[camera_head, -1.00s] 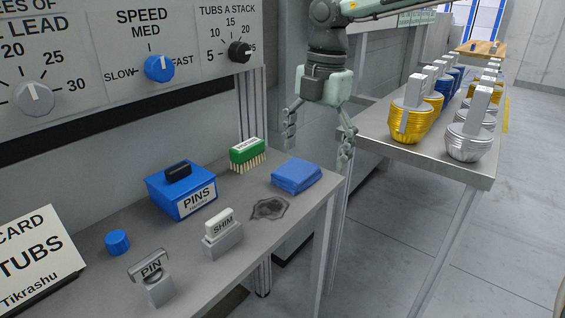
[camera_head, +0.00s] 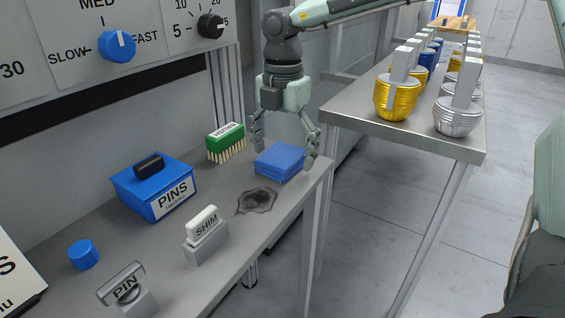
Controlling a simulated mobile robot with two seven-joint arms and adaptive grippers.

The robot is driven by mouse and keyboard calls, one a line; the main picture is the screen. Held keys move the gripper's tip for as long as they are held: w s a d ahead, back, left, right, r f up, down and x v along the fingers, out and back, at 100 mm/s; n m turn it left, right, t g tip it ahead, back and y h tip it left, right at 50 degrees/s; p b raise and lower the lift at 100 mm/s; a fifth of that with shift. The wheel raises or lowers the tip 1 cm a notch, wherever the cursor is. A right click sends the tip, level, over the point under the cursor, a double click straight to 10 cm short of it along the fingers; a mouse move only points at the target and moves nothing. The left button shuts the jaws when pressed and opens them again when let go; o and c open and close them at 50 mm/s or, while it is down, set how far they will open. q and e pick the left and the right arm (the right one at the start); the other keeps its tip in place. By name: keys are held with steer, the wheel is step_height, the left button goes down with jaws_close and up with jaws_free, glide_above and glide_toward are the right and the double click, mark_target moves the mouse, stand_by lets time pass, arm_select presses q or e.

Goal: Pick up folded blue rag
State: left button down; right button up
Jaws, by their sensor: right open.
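The folded blue rag (camera_head: 280,162) lies flat near the far right corner of the grey bench. My right gripper (camera_head: 284,151) points down at the rag with its fingers spread. One finger shows at the rag's left side and the other at its right side. I cannot tell whether either finger touches the rag. Nothing is held between the fingers. My left gripper is not in view.
A green brush (camera_head: 225,142) stands just left of the rag, and a dark stain (camera_head: 257,200) lies in front of it. The blue PINS box (camera_head: 154,187) and SHIM block (camera_head: 205,235) sit further left. A metal table (camera_head: 405,130) with foil cups stands right.

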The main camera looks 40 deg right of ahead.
mark_target(282, 154)
steer(key=shift+c, duration=0.6)
steer(key=c, duration=1.1)
step_height(282, 154, up, 10)
steer(key=shift+r, duration=0.1)
steer(key=o, duration=0.6)
steer(key=c, duration=0.5)
steer(key=shift+a, duration=0.1)
